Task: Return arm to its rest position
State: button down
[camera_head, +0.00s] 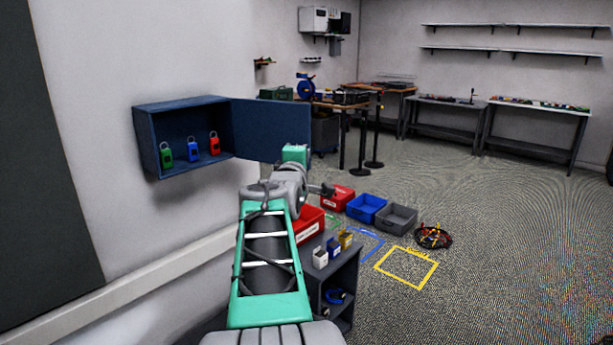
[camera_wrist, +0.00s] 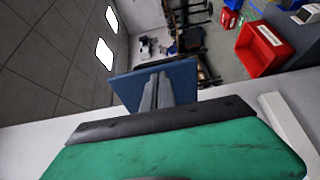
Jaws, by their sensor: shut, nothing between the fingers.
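My arm reaches up and forward from the bottom middle of the head view, in front of a blue wall cabinet (camera_head: 180,118) whose door (camera_head: 270,125) stands open. In the wrist view my gripper (camera_wrist: 158,78) shows as two dark fingers close together, shut and empty. The blue door (camera_wrist: 122,88) lies behind the fingers in that view; I cannot tell how far off it is. In the head view the fingers cannot be made out past the wrist.
Green (camera_head: 166,155), blue (camera_head: 193,150) and red padlocks (camera_head: 214,144) stand in the cabinet. Below are a low dark shelf unit (camera_head: 345,275) with small boxes, a red bin (camera_head: 338,196), a blue bin (camera_head: 366,207) and a grey bin (camera_head: 396,219). A cable coil (camera_head: 433,237) lies on otherwise open floor at right.

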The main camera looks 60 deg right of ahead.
jog(key=s+a, duration=0.5)
jog(key=s, duration=0.2)
jog(key=w+a+f+m+t+y+p, duration=0.1)
jog(key=w+a+f+y+p, duration=0.15)
jog(key=w+a, duration=0.35)
jog(key=w+a+f+t+y+p, duration=0.1)
jog(key=w+a+f+y, duration=0.25)
jog(key=a, duration=0.45)
jog(key=w+a+f+m+y+p, duration=0.1)
jog(key=w+a+f+y+p, duration=0.1)
jog(key=w+a+f+y, duration=0.3)
jog(key=s+a+f+g+y+p, duration=0.1)
jog(key=a+f, duration=0.1)
jog(key=a, duration=0.6)
jog(key=s+a+f+y+p, duration=0.1)
jog(key=a+f+y+p, duration=0.15)
jog(key=a, duration=0.45)
jog(key=s+a+f+m+g+y+p, duration=0.1)
jog(key=s+a+f+g, duration=0.1)
jog(key=s+a, duration=0.2)
jog(key=s+a+f+m+g+y, duration=0.1)
jog(key=s+a+f+g, duration=0.1)
jog(key=s+a, duration=0.3)
jog(key=a+f, duration=0.1)
jog(key=a, duration=0.3)
jog(key=shift+a+f+g+p, duration=0.25)
jog(key=shift+a+g+p, duration=0.05)
jog(key=shift+a+p, duration=0.1)
